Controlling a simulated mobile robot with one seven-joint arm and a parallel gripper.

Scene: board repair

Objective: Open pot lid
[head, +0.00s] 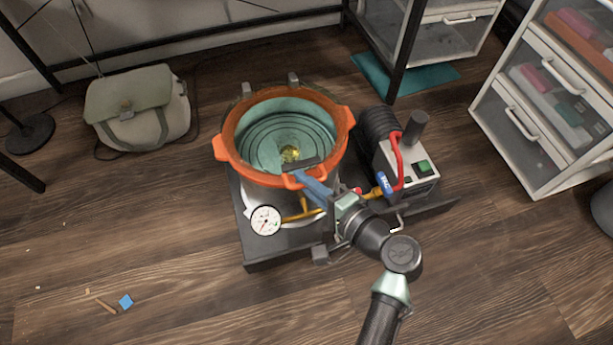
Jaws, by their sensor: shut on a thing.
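The pot lid (229,128) is a wide orange ring with side lugs and a clear, teal-tinted centre. It sits at the top of a silver pot (249,193); I cannot tell whether there is a gap between them. A small yellow thing shows through the centre. My gripper (303,173) reaches in from the lower right and is shut on the lid's front rim, at the small orange handle there. The fingers hide part of that handle and the rim.
The pot stands on a dark base (262,252) with a pressure gauge (266,221), brass fittings and a pump (408,165) with a red hose at right. A green bag (137,107) lies at left. White drawers (541,115) stand at right. Floor at lower left is mostly clear.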

